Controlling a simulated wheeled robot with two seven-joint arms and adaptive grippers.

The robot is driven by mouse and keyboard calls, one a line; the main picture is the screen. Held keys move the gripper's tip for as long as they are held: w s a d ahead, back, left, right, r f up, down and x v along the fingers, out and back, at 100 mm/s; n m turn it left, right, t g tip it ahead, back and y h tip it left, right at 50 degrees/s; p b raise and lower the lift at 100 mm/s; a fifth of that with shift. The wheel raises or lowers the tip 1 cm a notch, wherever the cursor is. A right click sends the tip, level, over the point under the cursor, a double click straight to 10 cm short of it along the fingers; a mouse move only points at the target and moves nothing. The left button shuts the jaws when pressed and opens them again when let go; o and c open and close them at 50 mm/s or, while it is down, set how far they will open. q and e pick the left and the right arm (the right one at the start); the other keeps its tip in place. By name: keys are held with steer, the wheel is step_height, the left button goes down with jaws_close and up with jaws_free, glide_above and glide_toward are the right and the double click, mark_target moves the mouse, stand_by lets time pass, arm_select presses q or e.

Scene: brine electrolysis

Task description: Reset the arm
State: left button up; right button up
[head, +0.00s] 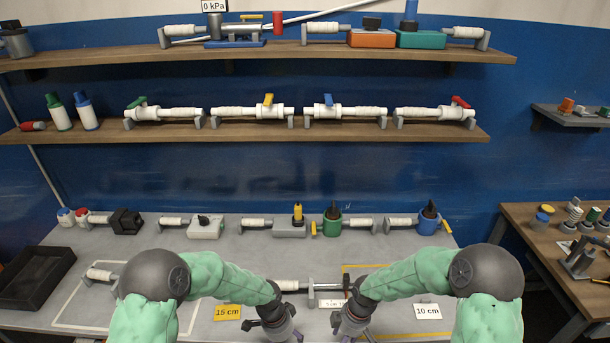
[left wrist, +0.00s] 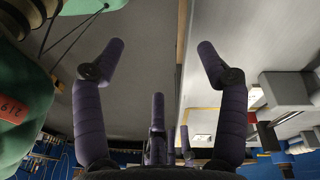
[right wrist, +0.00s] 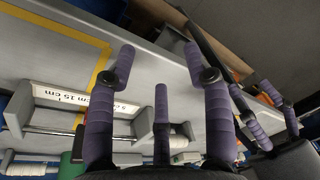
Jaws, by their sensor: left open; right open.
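My left gripper (head: 283,330) and right gripper (head: 345,326) are low in the middle of the head view, side by side at the front of the grey bench (head: 260,250). In the left wrist view, the left gripper's purple fingers (left wrist: 160,50) are spread, with nothing between them. In the right wrist view, the right gripper's fingers (right wrist: 160,57) are also spread and empty. A grey stand with a ruler marked in centimetres (right wrist: 85,98) shows at the left of the right wrist view, apart from the fingertips. My forearms hide part of the bench.
A black tray (head: 36,277) is at the left. Several fittings, including a green cup (head: 332,226) and a blue cup (head: 428,225), line the bench's back. Labels "15 cm" (head: 228,312) and "10 cm" (head: 428,311) lie in front. Shelves (head: 250,131) hold valves above. A wooden side table (head: 540,240) is right.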

arm_select(q)
steer(key=s+a+f+n+h+b, duration=0.1)
steer(key=s+a+f+n+b, duration=0.1)
steer(key=s+f+n, duration=0.5)
steer(key=s+a+f+n+t+b, duration=0.1)
steer(key=s+a+f+n, duration=0.1)
steer(key=s+f+n, duration=0.5)
steer(key=s+n, duration=0.1)
steer(key=s, duration=0.3)
steer(key=shift+s+a+n+h+b, duration=0.2)
steer(key=shift+n+h+b, duration=0.1)
steer(key=shift+h+b, duration=0.1)
arm_select(e)
steer(key=s+a+f+m+y, duration=0.1)
steer(key=s+f+m, duration=1.4)
steer(key=s, duration=0.4)
steer(key=shift+a+f+m+t+y, duration=0.25)
steer(key=shift+f+m+t+y, duration=0.05)
steer(key=shift+m+t+y, duration=0.1)
arm_select(q)
steer(key=shift+f, duration=0.1)
arm_select(e)
steer(key=shift+a, duration=0.1)
